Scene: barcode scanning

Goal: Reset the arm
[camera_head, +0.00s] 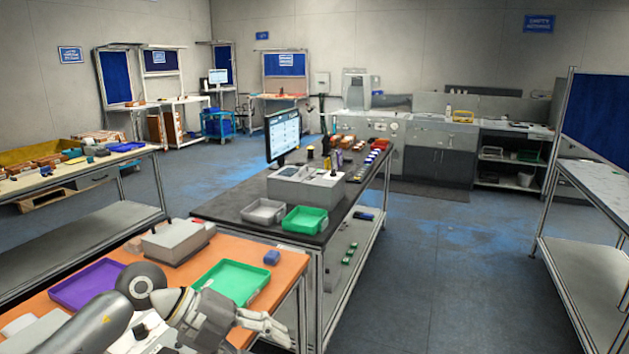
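My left arm comes in from the lower left over the orange table (205,258). Its gripper (284,332) reaches right, near the table's front right corner. Its fingers look spread apart, and nothing shows between them. A green tray (231,280) lies just behind the gripper, and a purple tray (86,286) lies to the left, partly hidden by my arm. My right gripper is not in view.
A grey box-shaped device (176,241) stands at the orange table's back. Beyond is a black-topped bench (330,222) with a monitor (283,135), a grey tray (263,211), another green tray (305,219) and several small items. The floor to the right is clear.

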